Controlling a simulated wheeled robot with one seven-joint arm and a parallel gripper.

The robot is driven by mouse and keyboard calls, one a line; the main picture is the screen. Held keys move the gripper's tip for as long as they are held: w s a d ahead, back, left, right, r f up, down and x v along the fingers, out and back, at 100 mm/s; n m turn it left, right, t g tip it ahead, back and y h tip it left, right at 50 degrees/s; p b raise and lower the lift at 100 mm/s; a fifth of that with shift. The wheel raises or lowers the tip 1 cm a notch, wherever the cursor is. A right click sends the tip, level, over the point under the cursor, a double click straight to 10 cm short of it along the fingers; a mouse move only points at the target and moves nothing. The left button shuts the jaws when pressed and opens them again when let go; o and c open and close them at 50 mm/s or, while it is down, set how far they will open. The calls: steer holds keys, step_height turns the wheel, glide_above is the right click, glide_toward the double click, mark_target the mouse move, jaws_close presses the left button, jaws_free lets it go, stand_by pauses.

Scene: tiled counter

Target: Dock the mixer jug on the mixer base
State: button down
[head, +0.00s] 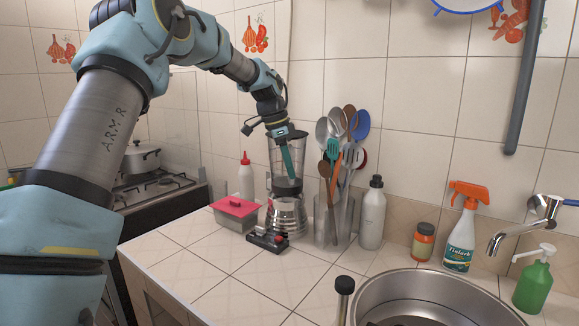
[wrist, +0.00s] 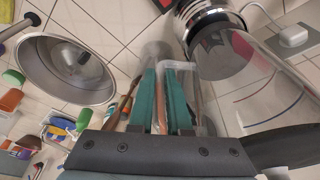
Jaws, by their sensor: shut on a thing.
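The mixer jug (head: 276,158) is a clear, tall vessel with a dark lower collar, upright above the mixer base (head: 288,217), a silver ribbed body on the counter. In the wrist view the jug (wrist: 262,85) lies to the right, its chrome and dark collar close against the base (wrist: 190,8); I cannot tell whether it is fully seated. My gripper (head: 289,172) has teal fingers, and in the wrist view the gripper (wrist: 167,72) is shut on the jug's clear handle. The fingers partly hide the handle.
A red-lidded box (head: 236,213) and a dark red-black object (head: 268,240) stand close left and in front. A utensil holder (head: 334,222) and white bottle (head: 372,218) stand close right. The sink (head: 430,295) is front right. Bare tiles lie front left.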

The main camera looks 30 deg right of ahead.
steer(key=shift+f+b, duration=0.5)
steer(key=shift+f, duration=0.45)
steer(key=shift+a+r+p, duration=0.1)
steer(key=shift+p, duration=0.3)
stand_by(0.5)
steer(key=shift+w+f+b, duration=0.1)
steer(key=shift+f+b, duration=0.2)
steer(key=shift+f, duration=0.3)
steer(key=c, duration=1.2)
jaws_free()
steer(key=shift+o, duration=0.2)
steer(key=shift+f, duration=0.1)
steer(key=p+v, duration=0.6)
steer(key=v, duration=0.5)
